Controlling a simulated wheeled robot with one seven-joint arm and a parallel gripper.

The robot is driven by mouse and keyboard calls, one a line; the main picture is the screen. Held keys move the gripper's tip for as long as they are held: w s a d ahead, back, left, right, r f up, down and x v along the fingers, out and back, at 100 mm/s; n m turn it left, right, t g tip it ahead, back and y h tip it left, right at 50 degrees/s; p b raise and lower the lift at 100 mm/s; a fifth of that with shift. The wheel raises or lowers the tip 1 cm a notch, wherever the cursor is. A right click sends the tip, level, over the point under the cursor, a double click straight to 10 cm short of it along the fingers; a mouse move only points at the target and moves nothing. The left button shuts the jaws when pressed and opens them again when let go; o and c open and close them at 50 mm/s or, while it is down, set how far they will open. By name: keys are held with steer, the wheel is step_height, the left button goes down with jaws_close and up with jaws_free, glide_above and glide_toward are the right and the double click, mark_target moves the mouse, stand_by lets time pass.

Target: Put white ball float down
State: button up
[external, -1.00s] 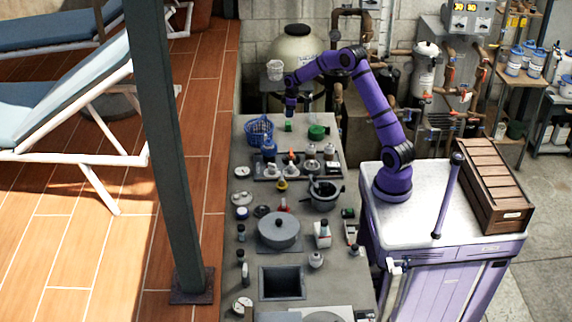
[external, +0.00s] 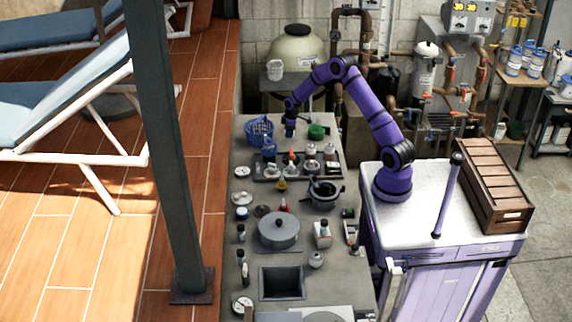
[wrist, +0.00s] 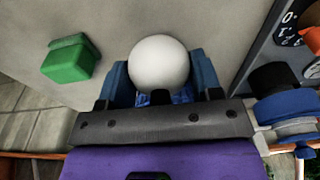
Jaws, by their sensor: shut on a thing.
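The white ball float (wrist: 159,64) is round and plain, and sits between the two blue fingers of my gripper (wrist: 163,82) in the wrist view. My gripper is shut on it. In the external view my gripper (external: 290,132) is low over the far end of the grey counter (external: 252,205), between a blue basket (external: 259,131) and a green round item (external: 317,131). The ball cannot be made out in that view. I cannot tell whether the ball touches the counter.
In the wrist view a green block-like item (wrist: 70,60) lies left of the ball, with bare counter between. A blue and black item (wrist: 288,108) is close on the right. A dark tray with several bottles (external: 297,172) stands nearer along the counter.

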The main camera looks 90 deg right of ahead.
steer(key=shift+f, duration=1.25)
steer(key=shift+f, duration=0.1)
steer(key=o, duration=0.9)
